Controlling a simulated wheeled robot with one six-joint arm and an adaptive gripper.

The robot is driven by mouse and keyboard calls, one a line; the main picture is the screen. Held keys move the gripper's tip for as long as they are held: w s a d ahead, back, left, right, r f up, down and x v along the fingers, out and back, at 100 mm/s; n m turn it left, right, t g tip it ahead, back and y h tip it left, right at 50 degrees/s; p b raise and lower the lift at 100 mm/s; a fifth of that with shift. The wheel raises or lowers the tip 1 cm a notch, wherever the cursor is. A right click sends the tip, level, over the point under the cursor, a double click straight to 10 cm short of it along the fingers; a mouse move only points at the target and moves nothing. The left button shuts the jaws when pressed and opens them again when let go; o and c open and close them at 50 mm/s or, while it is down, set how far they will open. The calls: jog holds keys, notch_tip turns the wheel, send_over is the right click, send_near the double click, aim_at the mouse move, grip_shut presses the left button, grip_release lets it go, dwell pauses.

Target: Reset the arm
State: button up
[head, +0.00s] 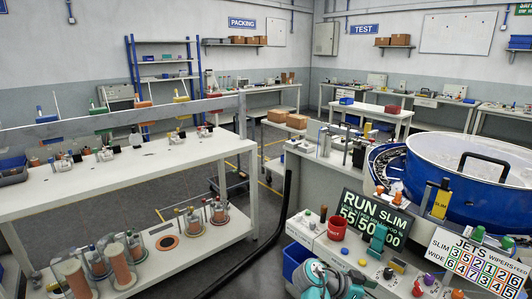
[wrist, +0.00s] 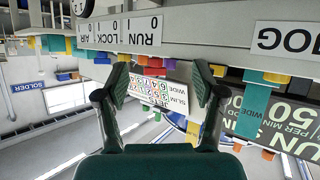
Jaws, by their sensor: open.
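My gripper (wrist: 163,88) shows in the wrist view with its two dark green fingers spread apart. Nothing is between the fingertips. The view is upside down, and behind the fingers is the white card of coloured numbers (wrist: 158,92). In the head view, a teal and grey part of my arm stands at the bottom edge, right of the middle, close to the front of the control bench. The gripper itself cannot be made out there.
A long white workbench (head: 120,177) with small fixtures is at the left. Grey floor (head: 262,205) lies open between the benches.

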jog(key=s+a+f+n+t+y, duration=0.1)
jog(key=s+f+n+t+y, duration=0.25)
jog(key=f, duration=0.55)
jog(key=s+a+f+n+t, duration=0.15)
jog(key=s+f+n, duration=0.25)
jog(key=s+f, duration=0.4)
jog(key=s+a+f+n+t+y, duration=0.2)
jog(key=s+f+n, duration=0.1)
jog(key=s, duration=0.4)
jog(key=s+a+f+n+t+y, duration=0.1)
jog(key=s+a+f+n+y, duration=0.25)
jog(key=s, duration=0.25)
jog(key=s+a+r+n+t+y, duration=0.1)
jog(key=s+a+r+t+y, duration=0.15)
jog(key=s+r, duration=0.6)
jog(key=s+a+r+n+t+y, duration=0.15)
jog(key=s+a+r, duration=0.3)
jog(key=s, duration=0.75)
jog(key=s+r+t, duration=0.2)
jog(key=s+r, duration=0.3)
jog(key=r, duration=0.6)
jog(key=shift+s+t, duration=0.25)
jog(key=shift+t, duration=0.05)
jog(key=shift+d+r, duration=0.1)
